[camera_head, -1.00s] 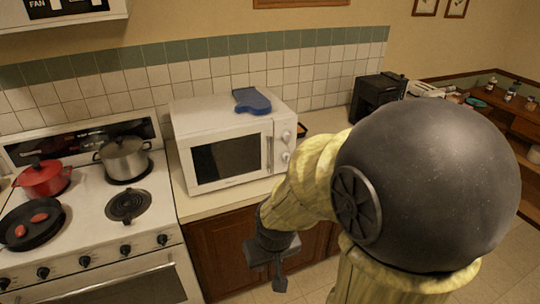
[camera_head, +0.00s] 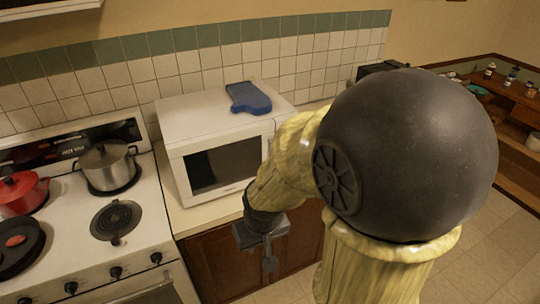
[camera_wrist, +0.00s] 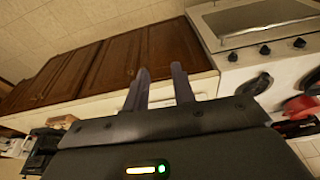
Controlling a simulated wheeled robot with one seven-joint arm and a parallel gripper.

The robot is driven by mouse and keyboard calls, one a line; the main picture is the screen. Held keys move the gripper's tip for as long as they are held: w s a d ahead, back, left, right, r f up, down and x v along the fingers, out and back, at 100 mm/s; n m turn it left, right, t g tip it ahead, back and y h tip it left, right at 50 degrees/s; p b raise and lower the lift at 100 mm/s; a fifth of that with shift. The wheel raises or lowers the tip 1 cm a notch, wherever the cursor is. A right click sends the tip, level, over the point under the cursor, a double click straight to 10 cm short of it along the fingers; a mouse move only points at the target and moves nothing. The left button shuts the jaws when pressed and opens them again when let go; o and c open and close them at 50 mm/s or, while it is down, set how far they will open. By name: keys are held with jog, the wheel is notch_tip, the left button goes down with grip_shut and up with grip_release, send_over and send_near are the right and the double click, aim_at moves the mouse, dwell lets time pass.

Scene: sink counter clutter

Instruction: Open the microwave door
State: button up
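The white microwave (camera_head: 210,115) stands on the counter right of the stove, its dark-windowed door (camera_head: 215,170) facing forward and looking closed. My forearm covers the right part of its front, so the handle and knobs are hidden. My gripper (camera_head: 268,262) is in front of the lower cabinets, below the counter edge and apart from the microwave. In the wrist view my gripper (camera_wrist: 160,72) shows two dark fingers with a gap between them and nothing clearly held. I cannot make out the microwave in the wrist view.
A blue oven mitt (camera_head: 248,97) lies on the microwave. The stove (camera_head: 140,240) at left holds a steel pot (camera_head: 107,165), a red pot (camera_head: 20,193) and a dark pan (camera_head: 18,248). Brown cabinets (camera_head: 215,260) lie under the counter. Floor is open at right.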

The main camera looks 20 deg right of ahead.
jog(key=shift+s, duration=0.1)
jog(key=w+d+f+m+t+h+b, duration=0.1)
jog(key=w+d+f+t+b, duration=0.4)
jog(key=w+d, duration=0.4)
jog(key=w+d+f+t+h+b, duration=0.1)
jog(key=w+d+f+t+b, duration=0.4)
jog(key=w+d+t+b, duration=0.3)
jog(key=w+d+t, duration=0.1)
jog(key=w+t, duration=0.1)
jog(key=w, duration=0.1)
jog(key=shift+w+m+h, duration=0.35)
jog(key=shift+m+h, duration=0.05)
jog(key=shift+w, duration=0.1)
jog(key=w+d+p, duration=0.1)
jog(key=w, duration=0.4)
jog(key=w+d+p, duration=0.1)
jog(key=w+p, duration=0.1)
jog(key=w, duration=0.4)
jog(key=w+d+p, duration=0.1)
jog(key=w+p, duration=0.1)
jog(key=w, duration=0.4)
jog(key=shift+f, duration=0.1)
